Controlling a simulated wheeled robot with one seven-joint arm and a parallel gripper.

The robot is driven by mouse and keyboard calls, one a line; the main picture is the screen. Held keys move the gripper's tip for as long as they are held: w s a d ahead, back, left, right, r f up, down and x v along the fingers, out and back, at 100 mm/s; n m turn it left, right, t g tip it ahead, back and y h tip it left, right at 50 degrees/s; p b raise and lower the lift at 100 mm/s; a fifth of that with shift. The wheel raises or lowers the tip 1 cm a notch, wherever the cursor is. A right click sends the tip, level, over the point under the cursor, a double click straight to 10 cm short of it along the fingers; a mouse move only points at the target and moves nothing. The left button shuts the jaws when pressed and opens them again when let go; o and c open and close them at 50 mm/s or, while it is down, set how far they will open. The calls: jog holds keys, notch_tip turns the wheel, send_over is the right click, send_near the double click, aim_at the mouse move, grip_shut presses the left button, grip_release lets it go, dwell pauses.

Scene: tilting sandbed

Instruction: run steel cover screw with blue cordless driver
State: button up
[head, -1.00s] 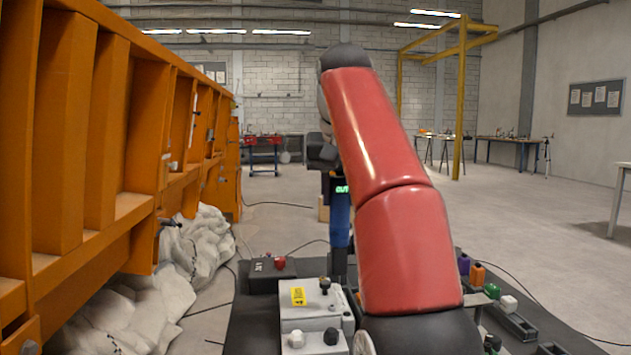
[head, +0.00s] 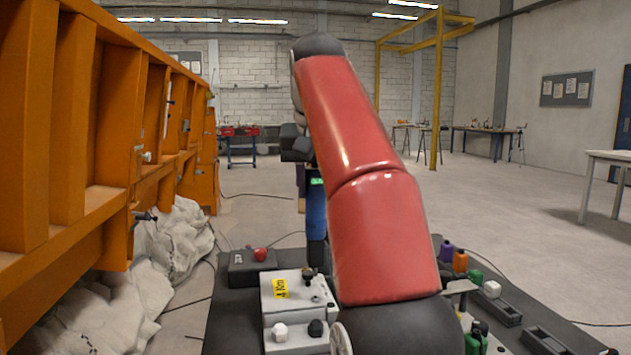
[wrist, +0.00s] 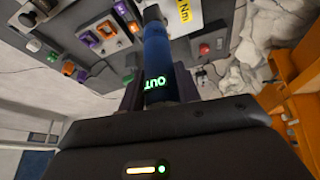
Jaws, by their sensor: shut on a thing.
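The blue cordless driver (head: 316,222) hangs upright in my gripper (wrist: 160,98), which is shut on it. In the wrist view the driver's blue body (wrist: 157,50) points away from the palm, and its green display reads OUT. In the head view its dark lower end is beside the grey box with the yellow 4 Nm label; I cannot tell if they touch. My red arm hides part of the gripper there. I cannot make out the steel cover or its screw for certain; small fittings (head: 146,216) show on the orange frame (head: 112,160) at left.
The grey box (head: 301,310) and a dark box with a red button (head: 260,254) sit on the dark deck. Coloured blocks (head: 460,260) and trays line its right side. White sacks (head: 180,240) lie under the frame. Open floor lies right, with cables on it.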

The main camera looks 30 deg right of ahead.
jog(key=shift+f+b, duration=1.4)
jog(key=shift+f, duration=1.1)
dwell(0.7)
jog(key=shift+r+p, duration=0.35)
jog(key=shift+p, duration=0.95)
dwell(1.4)
notch_tip(320, 180, up, 3)
jog(key=shift+f+p, duration=0.15)
jog(key=shift+p, duration=1.05)
jog(key=shift+r, duration=1.8)
